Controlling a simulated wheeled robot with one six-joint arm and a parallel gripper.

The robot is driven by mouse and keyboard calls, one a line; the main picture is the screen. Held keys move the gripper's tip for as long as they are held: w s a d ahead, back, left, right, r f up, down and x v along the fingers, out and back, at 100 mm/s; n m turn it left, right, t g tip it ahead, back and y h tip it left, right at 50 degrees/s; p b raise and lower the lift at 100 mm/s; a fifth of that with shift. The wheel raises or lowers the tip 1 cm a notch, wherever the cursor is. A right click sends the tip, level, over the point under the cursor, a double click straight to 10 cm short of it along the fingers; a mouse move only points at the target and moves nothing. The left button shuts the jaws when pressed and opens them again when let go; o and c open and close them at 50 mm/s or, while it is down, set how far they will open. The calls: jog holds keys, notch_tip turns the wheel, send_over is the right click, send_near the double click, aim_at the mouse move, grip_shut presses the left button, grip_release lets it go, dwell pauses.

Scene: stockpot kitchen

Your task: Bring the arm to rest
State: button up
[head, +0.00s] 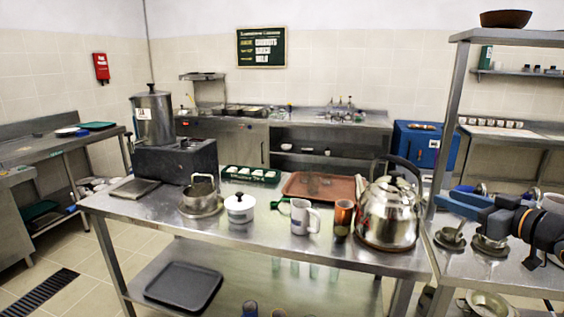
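My arm reaches in from the right edge, over the right-hand steel counter (480,270). Its black wrist and blue gripper (458,203) point left, near the upright post of the shelf rack. The gripper appears above the counter, to the right of the large steel kettle (390,212). I see nothing clearly held in it. The fingers are seen too small and from the side to tell whether they are open or shut.
Metal cups (449,238) stand below my arm. The rack post (446,130) stands close by. Tiled floor at left is clear.

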jog(key=a+f+m+g+h, duration=0.4)
jog(key=a+f+g+h, duration=0.25)
jog(key=f, duration=0.25)
jog(key=s+a+f+g, duration=0.2)
jog(key=s+a+g, duration=0.2)
jog(key=s+a, duration=0.4)
jog(key=s+a+f+g, duration=0.3)
jog(key=s+a, duration=0.4)
jog(key=s, duration=0.2)
jog(key=shift+a+f+m+g+y, duration=0.2)
jog(key=shift+a+m+g+y, duration=0.15)
jog(key=shift+m+y, duration=0.1)
